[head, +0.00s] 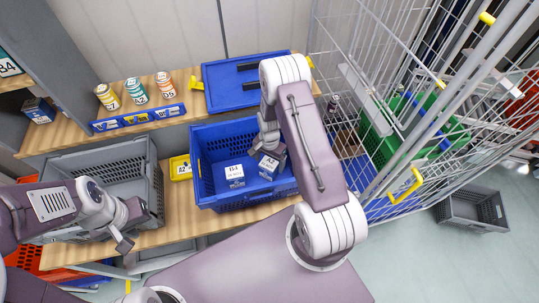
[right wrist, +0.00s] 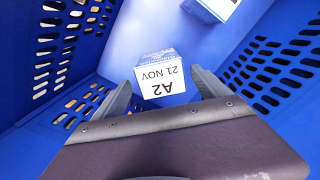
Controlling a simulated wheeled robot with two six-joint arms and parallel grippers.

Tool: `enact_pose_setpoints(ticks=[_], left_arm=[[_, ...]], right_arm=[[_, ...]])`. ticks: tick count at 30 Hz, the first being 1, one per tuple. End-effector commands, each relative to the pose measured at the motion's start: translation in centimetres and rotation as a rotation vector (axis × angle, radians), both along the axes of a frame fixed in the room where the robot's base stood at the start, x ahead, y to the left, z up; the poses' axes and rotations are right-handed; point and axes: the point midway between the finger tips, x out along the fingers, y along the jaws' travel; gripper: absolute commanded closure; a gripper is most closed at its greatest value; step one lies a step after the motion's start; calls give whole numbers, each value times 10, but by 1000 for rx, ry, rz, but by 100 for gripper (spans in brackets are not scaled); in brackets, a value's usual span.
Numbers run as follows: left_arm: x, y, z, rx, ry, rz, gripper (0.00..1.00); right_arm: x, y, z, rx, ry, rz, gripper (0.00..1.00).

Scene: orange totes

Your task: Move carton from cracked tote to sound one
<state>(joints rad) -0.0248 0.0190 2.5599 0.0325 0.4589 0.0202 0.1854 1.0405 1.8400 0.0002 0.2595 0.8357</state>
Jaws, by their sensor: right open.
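A blue tote (head: 278,193) stands in the middle of the shelf and holds two white-labelled blue cartons. Carton A2 (head: 268,168) is on the right and the other carton, apparently B1 (head: 234,184), is on its left. A grey tote (head: 146,165) at the left looks empty. I cannot tell which tote is cracked. My right gripper (head: 266,148) is inside the blue tote, open, just at carton A2. In the right wrist view, carton A2 (right wrist: 160,84) shows between the spread fingers (right wrist: 160,92). My left gripper (head: 126,240) is near the grey tote's front right corner; its jaws are unclear.
Labelled cans (head: 136,91) and a blue label rail (head: 138,118) are behind. A blue lid or tote (head: 222,88) lies at the back. A wire cage (head: 345,100) stands close on the right.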

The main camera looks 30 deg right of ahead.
Motion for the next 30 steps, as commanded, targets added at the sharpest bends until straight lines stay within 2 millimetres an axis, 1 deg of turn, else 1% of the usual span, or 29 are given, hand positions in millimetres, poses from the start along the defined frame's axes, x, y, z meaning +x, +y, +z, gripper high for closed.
enact_pose_setpoints(ticks=[3,6,9,12,17,19,20,23,24,25,27,30], left_arm=[[0,0,-5,0,0,0,64],[0,0,-7,0,0,0,64],[0,0,-8,0,0,0,64],[0,0,-9,0,0,0,64],[0,0,-9,0,0,0,64],[0,0,-8,0,0,0,64],[0,0,-8,0,0,0,64],[0,0,-8,0,0,0,64],[0,0,-8,0,0,0,64],[0,0,-8,0,0,0,64],[0,0,-9,0,0,0,64],[0,0,-9,0,0,0,64]], right_arm=[[1,0,26,-1,-4,0,15],[1,0,46,0,-4,0,15],[1,0,62,-1,-3,0,15],[0,0,70,0,0,0,15],[-1,1,75,0,1,5,15],[-4,6,86,-1,-8,57,15],[-8,10,95,-2,-14,101,15],[-31,32,136,-8,-42,335,15],[-45,41,152,-10,-53,443,15],[-56,48,162,-13,-60,523,15],[-82,60,181,-21,-77,697,15],[-111,71,196,-30,-94,884,15]])
